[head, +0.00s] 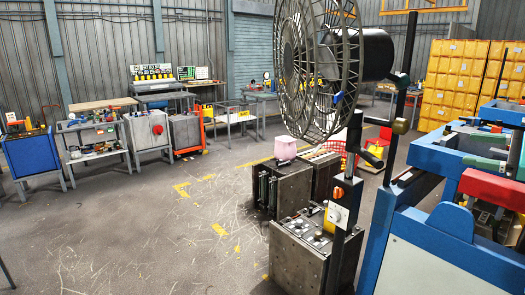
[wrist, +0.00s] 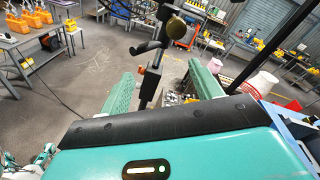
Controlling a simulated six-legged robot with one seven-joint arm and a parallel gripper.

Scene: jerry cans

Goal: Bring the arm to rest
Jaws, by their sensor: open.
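My gripper (wrist: 162,82) shows in the wrist view with its two teal fingers spread wide apart. Nothing is held between them. Behind the gap stands a post with a black crank handle (wrist: 148,47); I cannot tell how far it is from the fingers. I cannot make out my gripper for sure in the head view.
In the head view a large caged fan (head: 318,60) on a post rises above grey metal cabinets (head: 300,250). A pink object (head: 285,148) sits there. A blue machine (head: 440,250) fills the right, yellow bins (head: 455,85) behind.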

